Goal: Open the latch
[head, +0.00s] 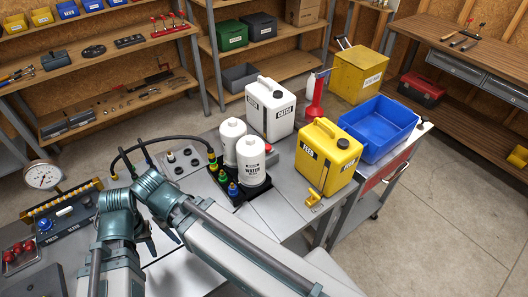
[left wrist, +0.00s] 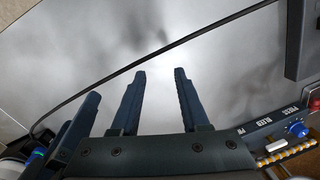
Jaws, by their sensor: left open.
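A small yellow hinged part (head: 314,199), which may be the latch, sits at the bench edge in front of the yellow FEED can (head: 328,157). It is small, and I cannot tell whether it is open or shut. My left gripper (head: 162,240) is well to its left, low over the bare bench, apart from it. In the left wrist view its two dark fingers (left wrist: 159,72) stand apart with nothing between them. Another dark finger-like part (left wrist: 85,115) shows beside them; I cannot tell whose it is.
A white can (head: 270,108) and blue bin (head: 378,128) are behind. A control panel (head: 62,228) with a gauge is at left. Bare bench shows in front of the canisters.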

